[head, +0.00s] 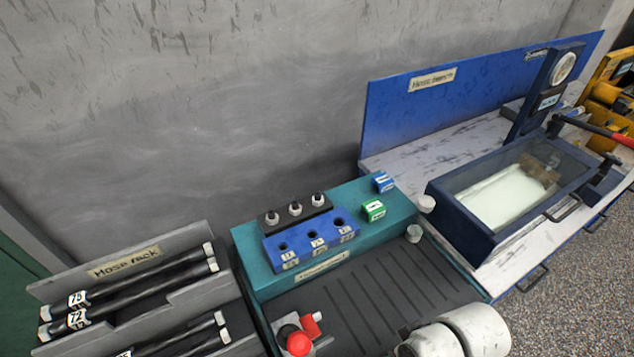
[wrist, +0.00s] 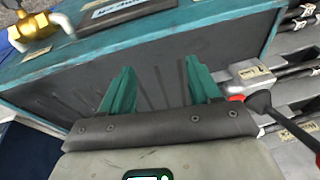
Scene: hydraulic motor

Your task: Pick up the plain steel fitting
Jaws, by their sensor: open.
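Three small steel fittings stand upright in a row on a black strip in the head view: left (head: 272,218), middle (head: 295,209) and right (head: 318,199). They look alike at this size, and I cannot tell which one is the plain one. In front of them is a blue block (head: 312,240) with several dark holes and small labels. My gripper (wrist: 160,80) shows in the wrist view with its two green fingers wide apart and nothing between them. It is over the dark grooved tray of the teal bench, and no steel fitting is clearly visible there.
A green labelled cube (head: 373,210) and a blue one (head: 384,182) sit on the teal bench (head: 395,205). A red button (head: 298,343) is at the front. The hose rack (head: 125,262) is left, a blue glass-topped box (head: 470,215) right. A brass valve (wrist: 33,26) shows in the wrist view.

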